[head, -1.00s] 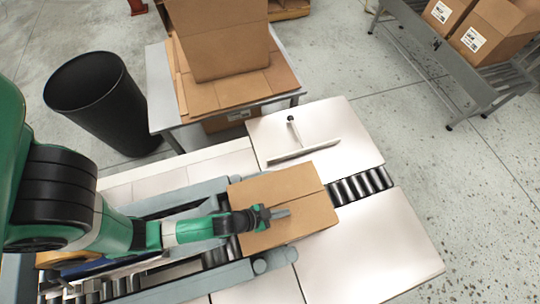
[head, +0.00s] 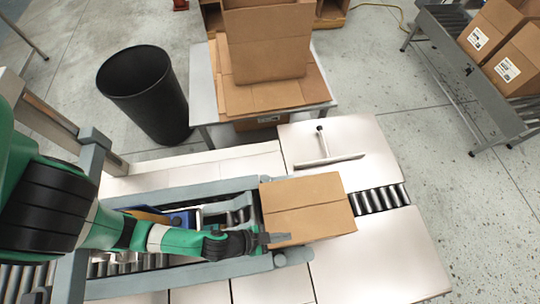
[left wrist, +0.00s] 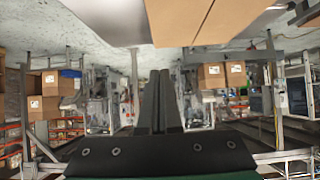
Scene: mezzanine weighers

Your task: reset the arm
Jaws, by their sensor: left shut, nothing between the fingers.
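My left gripper (head: 277,238) is shut and empty. In the head view its fingertips are at the lower left part of a closed cardboard box (head: 307,208) on the roller conveyor; I cannot tell whether they touch it. In the left wrist view the shut fingers (left wrist: 160,100) point up the picture, and a cardboard box (left wrist: 205,20) shows beyond them at the top. My right gripper is not in either view.
The conveyor rollers (head: 380,198) run on right of the box between pale metal plates (head: 380,262). A black bin (head: 146,95) and a table (head: 203,105) with stacked cardboard stand behind. Another roller stand (head: 455,65) holds boxes (head: 513,69) at the upper right.

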